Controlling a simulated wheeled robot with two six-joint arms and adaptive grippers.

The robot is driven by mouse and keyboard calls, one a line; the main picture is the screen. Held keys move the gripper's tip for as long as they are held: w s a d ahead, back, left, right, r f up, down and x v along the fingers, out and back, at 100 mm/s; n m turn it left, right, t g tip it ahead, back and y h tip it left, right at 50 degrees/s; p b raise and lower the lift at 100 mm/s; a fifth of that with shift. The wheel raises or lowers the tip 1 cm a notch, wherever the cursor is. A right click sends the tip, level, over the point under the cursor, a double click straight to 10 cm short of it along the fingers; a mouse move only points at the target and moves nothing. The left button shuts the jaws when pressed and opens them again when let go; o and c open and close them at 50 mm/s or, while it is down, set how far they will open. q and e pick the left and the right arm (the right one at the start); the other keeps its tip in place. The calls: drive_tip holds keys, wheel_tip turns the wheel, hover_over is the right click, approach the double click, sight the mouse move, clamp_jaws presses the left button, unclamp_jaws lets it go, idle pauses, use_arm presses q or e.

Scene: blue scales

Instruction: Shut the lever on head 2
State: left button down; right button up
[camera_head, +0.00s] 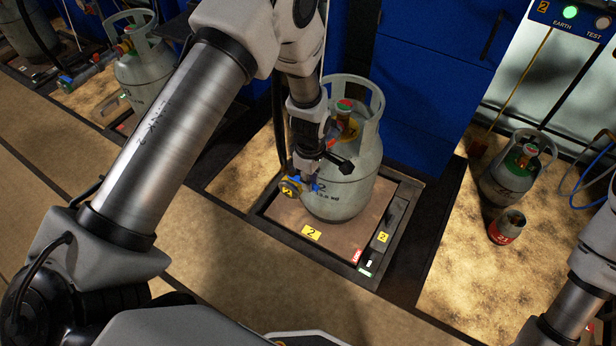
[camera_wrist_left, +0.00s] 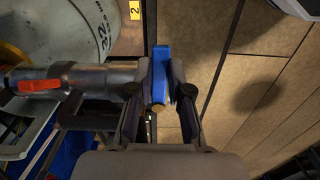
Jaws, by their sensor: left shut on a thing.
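The filling head 2 carries a yellow round tag (camera_head: 290,188) marked 2 and a blue lever (camera_head: 303,183) in the head view. In the left wrist view the blue lever (camera_wrist_left: 161,62) stands between my fingers, and the metal head body (camera_wrist_left: 95,80) with a red part lies to the left. My left gripper (camera_head: 308,180) is shut on the blue lever; it also shows in the left wrist view (camera_wrist_left: 160,92). The grey gas cylinder (camera_head: 350,190) stands upright on the scale right beside it. My gripper and wrist hide part of the head. My right gripper is out of view.
The scale platform (camera_head: 268,213) bears yellow 2 labels. Another grey cylinder (camera_head: 142,75) stands at the upper left. A smaller cylinder (camera_head: 506,184) and a red-banded canister (camera_head: 507,228) stand at the right. Blue cabinets (camera_head: 430,70) close off the back. The tan floor in front is clear.

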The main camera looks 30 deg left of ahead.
use_arm(q)
drive_tip(key=shift+w, duration=0.15)
idle(0.3)
drive_tip(key=c, duration=1.1)
unclamp_jaws()
wheel_tip(320, 180, up, 12)
drive_tip(key=shift+f, duration=0.1)
